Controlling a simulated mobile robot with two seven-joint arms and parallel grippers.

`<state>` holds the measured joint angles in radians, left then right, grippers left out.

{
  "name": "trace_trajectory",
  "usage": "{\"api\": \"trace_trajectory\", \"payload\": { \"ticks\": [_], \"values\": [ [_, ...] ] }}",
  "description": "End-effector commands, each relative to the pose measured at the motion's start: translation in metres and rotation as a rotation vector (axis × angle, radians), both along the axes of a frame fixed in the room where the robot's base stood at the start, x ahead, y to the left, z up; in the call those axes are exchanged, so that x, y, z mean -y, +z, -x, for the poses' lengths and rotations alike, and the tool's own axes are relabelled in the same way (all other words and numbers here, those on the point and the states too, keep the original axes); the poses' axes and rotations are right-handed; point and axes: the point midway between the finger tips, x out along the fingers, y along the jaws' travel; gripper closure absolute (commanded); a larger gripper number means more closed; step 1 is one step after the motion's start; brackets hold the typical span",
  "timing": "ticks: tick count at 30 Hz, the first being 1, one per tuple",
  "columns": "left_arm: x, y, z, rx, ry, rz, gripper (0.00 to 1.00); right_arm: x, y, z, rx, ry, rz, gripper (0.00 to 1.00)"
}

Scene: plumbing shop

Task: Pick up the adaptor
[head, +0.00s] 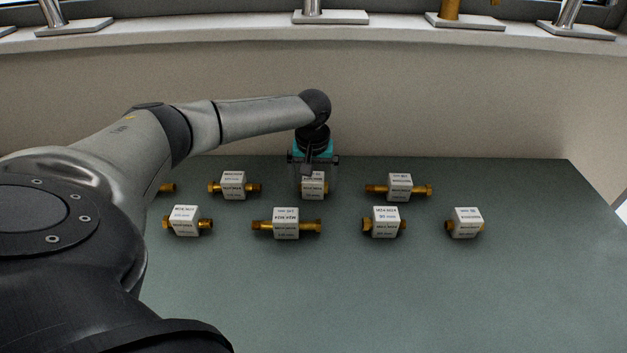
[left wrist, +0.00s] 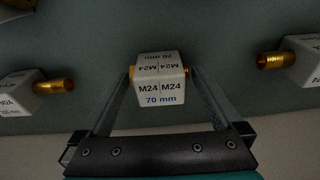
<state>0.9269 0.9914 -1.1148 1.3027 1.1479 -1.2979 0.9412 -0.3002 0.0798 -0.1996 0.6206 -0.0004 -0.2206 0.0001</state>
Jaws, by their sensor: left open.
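Several brass adaptors with white label blocks lie in two rows on the grey-green table. My left gripper (head: 313,178) is over the far row, pointing down at an adaptor (head: 313,190) there. In the left wrist view this adaptor (left wrist: 161,88) has a white block marked "M24 | M24, 70 mm" with short brass ends at its sides. The open fingers of my left gripper (left wrist: 160,98) stand to either side of the block, and I cannot tell whether they touch it. In the head view the gripper partly hides this adaptor. My right gripper is out of view.
Far-row neighbours are an adaptor (head: 233,186) on the left and one (head: 399,187) on the right. The near row holds adaptors (head: 185,221), (head: 286,224), (head: 386,222) and (head: 466,223). The table (head: 400,300) is clear in front. A wall stands behind.

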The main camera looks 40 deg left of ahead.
Motion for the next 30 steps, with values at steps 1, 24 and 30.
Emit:
{"api": "trace_trajectory", "payload": {
  "ticks": [1,24,30],
  "values": [
    [-0.0005,-0.0026,-0.0003,0.0,0.0,0.0,0.0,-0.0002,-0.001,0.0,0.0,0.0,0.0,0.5],
    [-0.0008,-0.0017,-0.0004,0.001,0.001,0.0,0.63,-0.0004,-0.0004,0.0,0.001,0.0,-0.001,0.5],
    [-0.0009,-0.0014,-0.0006,0.002,0.001,-0.001,0.73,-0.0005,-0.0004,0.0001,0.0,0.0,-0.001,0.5]
  ]
}}
